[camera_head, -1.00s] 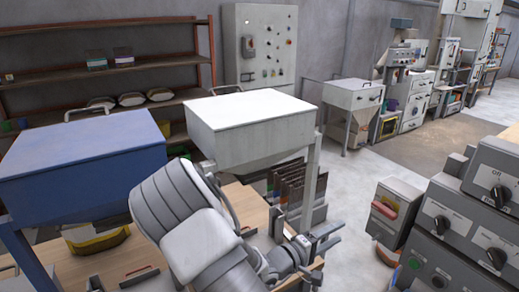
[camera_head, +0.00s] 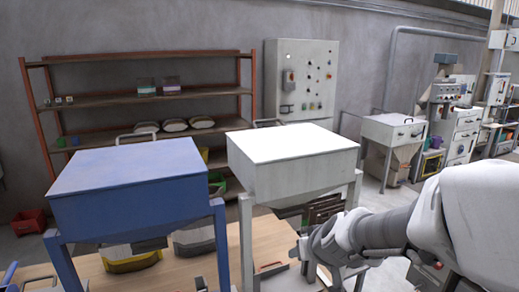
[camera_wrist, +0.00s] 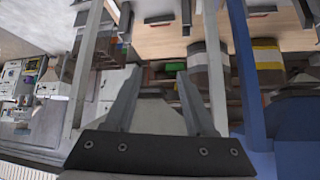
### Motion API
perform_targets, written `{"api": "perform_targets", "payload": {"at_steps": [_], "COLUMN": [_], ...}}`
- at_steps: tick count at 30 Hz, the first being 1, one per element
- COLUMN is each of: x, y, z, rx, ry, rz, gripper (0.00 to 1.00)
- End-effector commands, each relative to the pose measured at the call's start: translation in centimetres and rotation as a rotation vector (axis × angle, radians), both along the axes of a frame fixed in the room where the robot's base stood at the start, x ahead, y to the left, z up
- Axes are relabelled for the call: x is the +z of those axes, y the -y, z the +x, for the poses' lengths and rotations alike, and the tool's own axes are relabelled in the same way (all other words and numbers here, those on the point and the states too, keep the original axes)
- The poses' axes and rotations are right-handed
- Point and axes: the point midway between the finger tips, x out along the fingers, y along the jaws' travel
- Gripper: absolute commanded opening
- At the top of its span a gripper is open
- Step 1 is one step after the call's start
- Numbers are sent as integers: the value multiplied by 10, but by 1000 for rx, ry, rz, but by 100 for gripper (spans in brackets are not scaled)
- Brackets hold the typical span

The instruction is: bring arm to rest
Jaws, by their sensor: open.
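My gripper (camera_wrist: 159,76) is open in the wrist view, its two grey fingers apart with nothing between them. In the head view my arm enters from the right edge and reaches left. Its far end is in front of the legs of the white hopper (camera_head: 290,165), low over the wooden table (camera_head: 265,238). I cannot tell how far the arm end is from the hopper legs. The wrist picture appears upside down, with the table top along its upper edge.
The blue hopper (camera_head: 130,190) stands on legs left of the white one. A yellow-banded container (camera_head: 132,262) is beneath it. Behind are a shelf (camera_head: 150,98) and a control cabinet (camera_head: 303,80). A red bin (camera_head: 28,222) lies on the floor at far left.

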Motion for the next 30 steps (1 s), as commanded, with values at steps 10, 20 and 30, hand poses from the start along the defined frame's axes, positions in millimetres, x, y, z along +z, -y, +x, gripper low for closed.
{"api": "perform_targets", "payload": {"at_steps": [10,20,30], "x": [58,69,69], "y": [-3,31,37], "z": [-108,-194,-205], "rx": [47,-88,-120], "ry": [-123,-239,-257], "rz": [77,-30,-49], "gripper": [55,55,55]}}
